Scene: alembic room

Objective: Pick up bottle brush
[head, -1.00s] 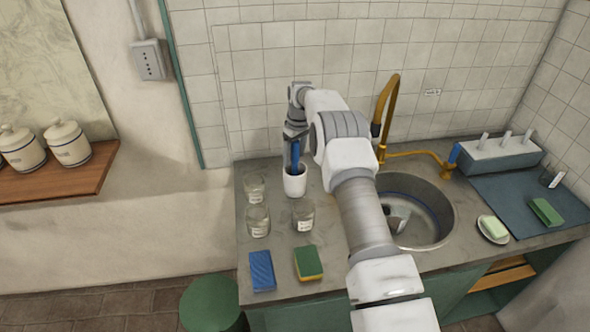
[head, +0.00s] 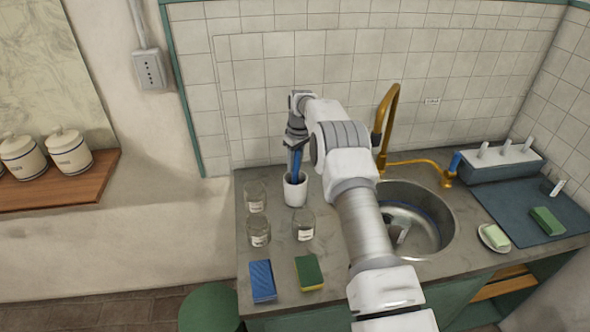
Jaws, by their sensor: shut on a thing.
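The bottle brush (head: 296,167) shows as a narrow blue handle rising from a white cup (head: 295,191) at the back left of the counter. Its lower end is hidden inside the cup. My gripper (head: 295,148) is directly above the cup, pointing down, and is shut on the upper part of the brush. The fingers partly cover the handle.
Glass jars (head: 256,196) stand left of and in front of the cup. A blue sponge (head: 262,281) and a green-yellow sponge (head: 309,273) lie at the counter's front. The sink (head: 445,215) with its brass faucet (head: 388,112) is to the right. The tiled wall is close behind.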

